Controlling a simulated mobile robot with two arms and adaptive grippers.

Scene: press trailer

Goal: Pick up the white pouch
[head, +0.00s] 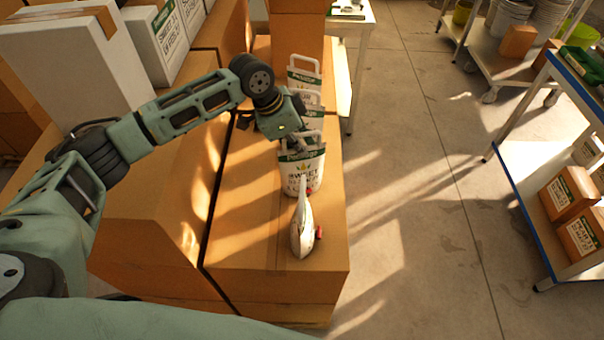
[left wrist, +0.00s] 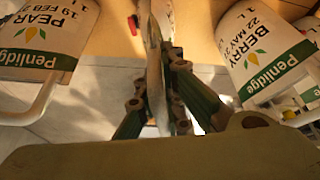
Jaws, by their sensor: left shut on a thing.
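White pouches with green bands and loop handles stand in a row on a cardboard box (head: 270,265) in the head view. My left gripper (head: 299,142) is at the top of one white pouch (head: 304,172). In the left wrist view, my left gripper (left wrist: 158,95) is shut on a thin white pouch (left wrist: 154,60), seen edge-on. A PEAR pouch (left wrist: 45,35) is on its left and a BERRY pouch (left wrist: 262,50) on its right, both apart from the fingers. A nearer pouch (head: 302,225) with a red cap shows edge-on in the head view. My right gripper is not in view.
More pouches (head: 303,76) stand behind the gripper. Large cardboard boxes (head: 160,215) and a white box (head: 85,62) are on the left. A blue-edged shelf (head: 520,185) with small cartons is on the right. The floor (head: 420,200) between is clear.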

